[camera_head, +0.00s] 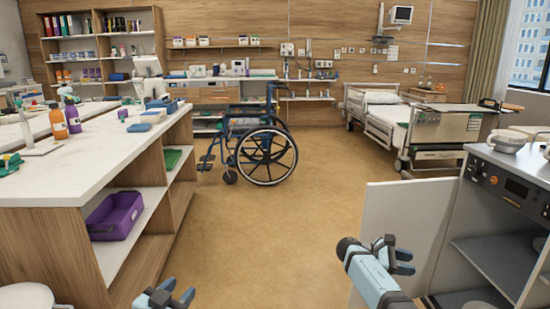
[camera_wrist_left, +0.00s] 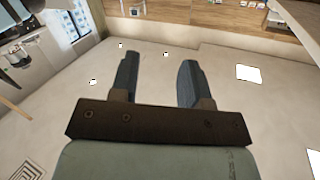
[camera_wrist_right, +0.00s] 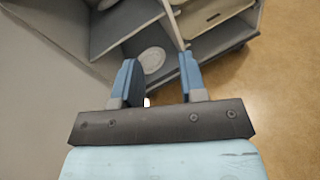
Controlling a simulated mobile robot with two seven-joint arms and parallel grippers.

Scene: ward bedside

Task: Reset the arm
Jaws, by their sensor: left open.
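My left gripper (camera_head: 172,294) shows at the bottom edge of the head view, right of the white counter. In the left wrist view its two fingers (camera_wrist_left: 158,80) are apart with nothing between them, and the ceiling is behind them. My right gripper (camera_head: 397,254) is raised at the lower right in the head view, in front of the open cabinet door. In the right wrist view its fingers (camera_wrist_right: 157,77) are apart and hold nothing. Most of my left arm is out of the head view.
A white counter (camera_head: 90,165) with shelves and a purple bin (camera_head: 116,216) stands at left. An open grey cabinet door (camera_head: 410,215) and grey cabinet (camera_head: 490,225) stand at right. A wheelchair (camera_head: 266,155) and a bed (camera_head: 385,118) are farther back. The middle floor is clear.

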